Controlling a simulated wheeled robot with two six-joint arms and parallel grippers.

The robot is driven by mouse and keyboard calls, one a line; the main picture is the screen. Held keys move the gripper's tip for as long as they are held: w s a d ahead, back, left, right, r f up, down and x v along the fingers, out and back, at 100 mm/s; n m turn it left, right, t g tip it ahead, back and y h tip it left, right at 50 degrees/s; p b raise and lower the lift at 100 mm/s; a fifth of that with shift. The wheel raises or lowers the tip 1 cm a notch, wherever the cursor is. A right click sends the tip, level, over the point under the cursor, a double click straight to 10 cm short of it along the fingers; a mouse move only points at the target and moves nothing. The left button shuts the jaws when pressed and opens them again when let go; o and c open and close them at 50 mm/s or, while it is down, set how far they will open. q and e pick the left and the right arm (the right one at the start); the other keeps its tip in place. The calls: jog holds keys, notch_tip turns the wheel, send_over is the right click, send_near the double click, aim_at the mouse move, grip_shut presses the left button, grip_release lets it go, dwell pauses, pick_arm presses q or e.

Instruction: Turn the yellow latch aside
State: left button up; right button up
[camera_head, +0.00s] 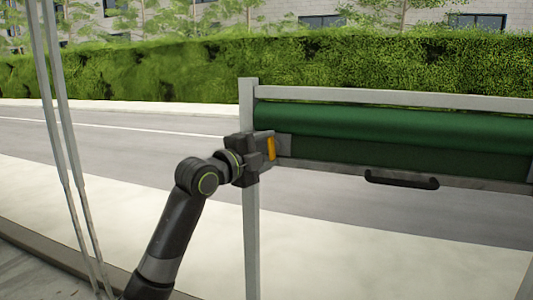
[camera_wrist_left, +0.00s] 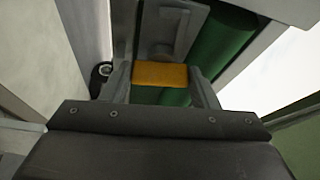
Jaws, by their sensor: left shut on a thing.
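The yellow latch (camera_head: 271,148) sits at the left end of the green roll, next to the grey upright post. My left gripper (camera_head: 264,147) is at the latch, reaching in from the left past the post. In the left wrist view the yellow latch (camera_wrist_left: 160,75) lies between the two fingers of my left gripper (camera_wrist_left: 162,88), which is shut on it. The latch shows as a short block across the gap between the fingertips. The fingers hide its ends. My right gripper is not in view.
The green roll (camera_head: 400,125) hangs under a grey top bar (camera_head: 400,98). A black handle (camera_head: 401,180) is on the lower rail. The grey post (camera_head: 250,220) stands close beside my left gripper. A road and hedge (camera_head: 150,73) lie behind.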

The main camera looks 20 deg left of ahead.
pick_arm(q)
jog(key=shift+m+g, duration=0.3)
jog(key=shift+m, duration=0.3)
jog(key=o, duration=1)
jog(key=shift+b+v, duration=2.45)
jog(key=shift+v, duration=6.25)
jog(key=shift+r, duration=0.1)
